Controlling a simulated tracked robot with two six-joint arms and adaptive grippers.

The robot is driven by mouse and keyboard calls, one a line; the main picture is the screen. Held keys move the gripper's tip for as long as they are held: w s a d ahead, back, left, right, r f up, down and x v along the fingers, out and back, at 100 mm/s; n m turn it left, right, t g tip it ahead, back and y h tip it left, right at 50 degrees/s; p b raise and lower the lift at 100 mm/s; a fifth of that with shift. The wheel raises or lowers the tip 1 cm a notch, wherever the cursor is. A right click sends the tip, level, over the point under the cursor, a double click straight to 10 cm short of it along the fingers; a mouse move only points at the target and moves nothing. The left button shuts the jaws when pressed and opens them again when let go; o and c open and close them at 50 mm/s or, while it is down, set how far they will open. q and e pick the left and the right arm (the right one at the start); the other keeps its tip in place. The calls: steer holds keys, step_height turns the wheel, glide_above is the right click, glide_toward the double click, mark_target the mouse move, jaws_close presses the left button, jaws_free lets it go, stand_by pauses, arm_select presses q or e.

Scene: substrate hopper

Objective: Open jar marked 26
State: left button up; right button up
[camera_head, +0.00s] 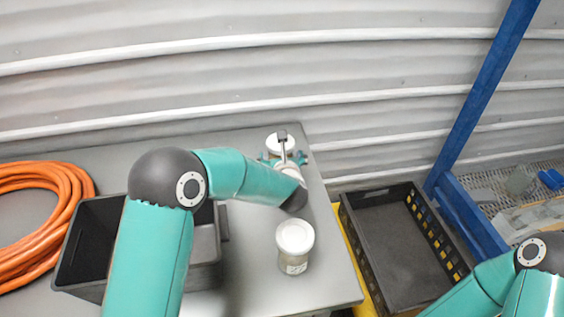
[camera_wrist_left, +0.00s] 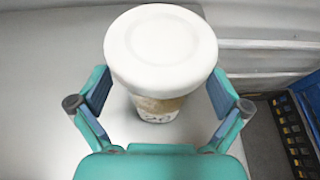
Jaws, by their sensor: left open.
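Two jars with white lids stand on the grey table. The far jar (camera_head: 280,142) is at the table's back right, partly hidden by my left gripper (camera_head: 285,158). In the left wrist view a white-lidded jar (camera_wrist_left: 160,48) stands upright between the spread fingers of my left gripper (camera_wrist_left: 160,98), with gaps on both sides. Its lid is on. A dark mark shows on its label, too unclear to read for sure. The near jar (camera_head: 295,247) stands closer to the front right edge, lid on, its label too small to read. My right gripper is out of view; only its arm shows.
A dark bin (camera_head: 88,240) stands on the table behind my left arm, beside an orange coiled hose (camera_head: 75,185). A black crate (camera_head: 400,245) sits right of the table. A blue post (camera_head: 485,95) rises beyond it. Corrugated wall stands close behind.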

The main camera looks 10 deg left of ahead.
arm_select(q)
steer(key=c, duration=1.6)
steer(key=shift+o, duration=0.2)
steer(key=shift+w+r, duration=0.1)
steer(key=shift+r, duration=0.1)
step_height(320, 180, up, 20)
steer(key=o, duration=0.8)
steer(key=c, duration=1)
steer(key=shift+f, duration=0.2)
